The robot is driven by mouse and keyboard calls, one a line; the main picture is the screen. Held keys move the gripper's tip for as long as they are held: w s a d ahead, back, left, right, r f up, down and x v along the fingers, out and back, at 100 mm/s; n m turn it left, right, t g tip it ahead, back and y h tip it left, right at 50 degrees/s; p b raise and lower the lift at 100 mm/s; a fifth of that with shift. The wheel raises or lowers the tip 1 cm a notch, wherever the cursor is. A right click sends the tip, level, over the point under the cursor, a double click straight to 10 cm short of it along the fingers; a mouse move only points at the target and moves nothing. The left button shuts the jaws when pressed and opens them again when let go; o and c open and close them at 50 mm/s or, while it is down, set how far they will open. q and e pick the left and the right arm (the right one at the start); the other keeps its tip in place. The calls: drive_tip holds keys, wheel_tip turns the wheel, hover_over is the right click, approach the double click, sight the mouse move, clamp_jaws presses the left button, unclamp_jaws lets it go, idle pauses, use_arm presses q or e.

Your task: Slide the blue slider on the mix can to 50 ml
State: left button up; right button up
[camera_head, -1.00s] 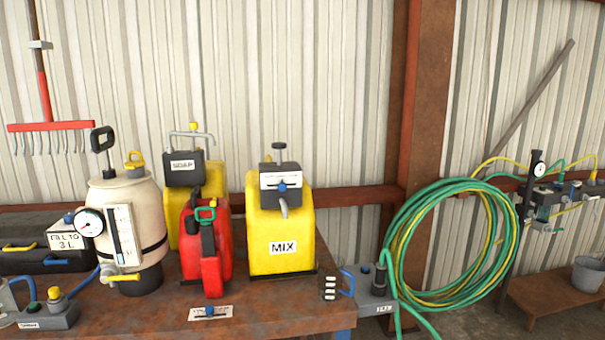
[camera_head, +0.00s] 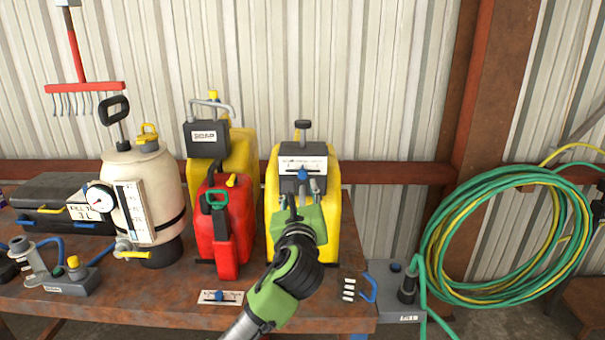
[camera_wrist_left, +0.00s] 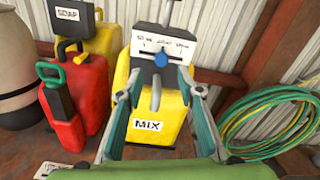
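The yellow mix can (camera_head: 335,215) stands on the rusty bench, with a grey dosing head on top. The white scale plate (camera_head: 303,164) is on the head's front, its marks too small to read surely. The blue slider (camera_head: 302,174) sits near the middle of the scale; it also shows in the left wrist view (camera_wrist_left: 161,59). A grey spout hangs below it. My left gripper (camera_head: 303,195) is in front of the can, just below the slider. In the left wrist view my gripper (camera_wrist_left: 160,78) is open, its fingers apart and nothing held. My right gripper is out of view.
A red jerrycan (camera_head: 232,235) and the yellow soap can (camera_head: 240,148) stand left of the mix can. A cream sprayer tank (camera_head: 155,190) is farther left. Another blue slider plate (camera_head: 220,297) lies at the bench's front. A coiled hose (camera_head: 440,225) hangs right.

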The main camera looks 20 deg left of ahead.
sight(302, 175)
use_arm(q)
drive_tip(key=p+x, duration=0.1)
drive_tip(key=x, duration=0.5)
drive_tip(key=shift+w+d, duration=0.1)
drive_tip(key=shift+w, duration=0.05)
drive_tip(key=shift+w+f, duration=0.1)
drive_tip(key=shift+w, duration=0.2)
drive_tip(key=shift+w+a, duration=0.2)
drive_tip(key=shift+w, duration=0.35)
drive_tip(key=shift+s, duration=0.1)
clamp_jaws()
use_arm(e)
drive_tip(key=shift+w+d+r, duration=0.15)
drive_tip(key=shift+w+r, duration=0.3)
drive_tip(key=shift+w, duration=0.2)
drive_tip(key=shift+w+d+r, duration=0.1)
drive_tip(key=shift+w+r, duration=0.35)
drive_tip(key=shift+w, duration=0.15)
